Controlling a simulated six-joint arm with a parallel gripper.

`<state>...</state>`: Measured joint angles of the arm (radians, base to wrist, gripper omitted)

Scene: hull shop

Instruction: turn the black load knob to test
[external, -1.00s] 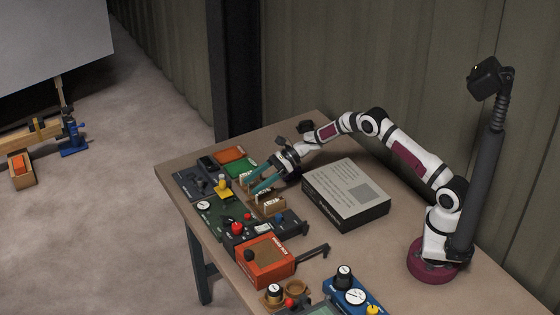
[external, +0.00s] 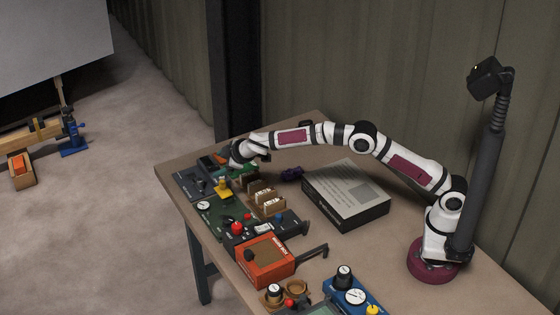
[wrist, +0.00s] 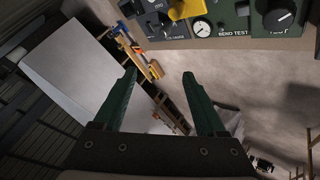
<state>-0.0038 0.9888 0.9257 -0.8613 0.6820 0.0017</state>
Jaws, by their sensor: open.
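A large round black knob (wrist: 279,16) with a white pointer line shows at the top right of the wrist view. The lettering TEST stands beside it, so it looks like the load knob. Its pointer setting is hard to read. In the external view I cannot pick it out clearly among the small controls.
A yellow part (wrist: 187,8) and a white dial (wrist: 202,28) sit on the bend test panel. A red button (external: 236,228), wooden card racks (external: 267,203), an orange box (external: 266,262) and a large grey-topped box (external: 346,195) stand on the bench.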

